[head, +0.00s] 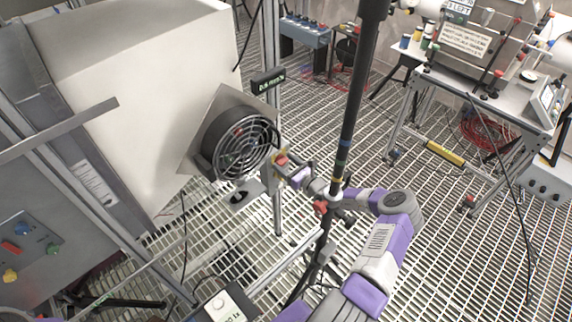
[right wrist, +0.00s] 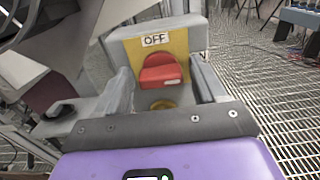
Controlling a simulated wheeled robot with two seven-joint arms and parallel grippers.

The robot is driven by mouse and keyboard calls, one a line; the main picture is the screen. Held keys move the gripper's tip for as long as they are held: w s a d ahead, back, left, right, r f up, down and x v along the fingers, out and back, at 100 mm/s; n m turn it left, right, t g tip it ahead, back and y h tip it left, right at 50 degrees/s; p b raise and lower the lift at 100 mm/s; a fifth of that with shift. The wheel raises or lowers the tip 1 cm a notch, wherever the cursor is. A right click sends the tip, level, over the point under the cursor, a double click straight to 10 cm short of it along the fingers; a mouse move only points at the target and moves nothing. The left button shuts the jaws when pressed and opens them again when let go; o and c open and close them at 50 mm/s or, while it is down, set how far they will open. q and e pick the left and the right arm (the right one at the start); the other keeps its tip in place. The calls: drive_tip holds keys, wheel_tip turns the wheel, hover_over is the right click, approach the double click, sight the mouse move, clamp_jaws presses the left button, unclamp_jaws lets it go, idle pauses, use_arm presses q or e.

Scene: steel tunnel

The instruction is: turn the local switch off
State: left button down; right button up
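The local switch is a red knob (right wrist: 160,76) on a yellow plate (right wrist: 180,44) in a grey box, with an "OFF" label (right wrist: 155,40) above it. In the head view the switch (head: 281,159) shows small, on a post beside the round black fan. My right gripper (head: 291,172) is at the switch. In the right wrist view its two fingers (right wrist: 163,82) stand apart, one on each side of the knob, with visible gaps to it. I cannot tell how far the knob is turned. My left gripper is not in view.
The fan (head: 240,145) with its wire guard is close left of the switch. A steel bench (head: 490,95) with equipment is at the right. Open grating floor lies between.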

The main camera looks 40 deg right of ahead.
drive_tip(key=c, duration=0.8)
drive_tip(key=shift+r+n+p, duration=0.15)
drive_tip(key=shift+n+p, duration=0.85)
drive_tip(key=shift+p, duration=0.25)
drive_tip(key=shift+c, duration=0.2)
drive_tip(key=shift+a+n+p, duration=0.15)
drive_tip(key=shift+n+p, duration=1.05)
drive_tip(key=shift+p, duration=0.05)
drive_tip(key=n+p, duration=0.2)
drive_tip(key=shift+n, duration=0.4)
drive_tip(key=n+p, duration=0.2)
drive_tip(key=n, duration=0.1)
drive_tip(key=shift+n, duration=0.3)
drive_tip(key=n+p, duration=0.2)
drive_tip(key=n, duration=0.1)
drive_tip(key=shift+f+n, duration=0.2)
drive_tip(key=shift+n, duration=0.1)
drive_tip(key=shift+f+n+p, duration=0.15)
drive_tip(key=shift+n+p, duration=0.65)
drive_tip(key=shift+n, duration=1.1)
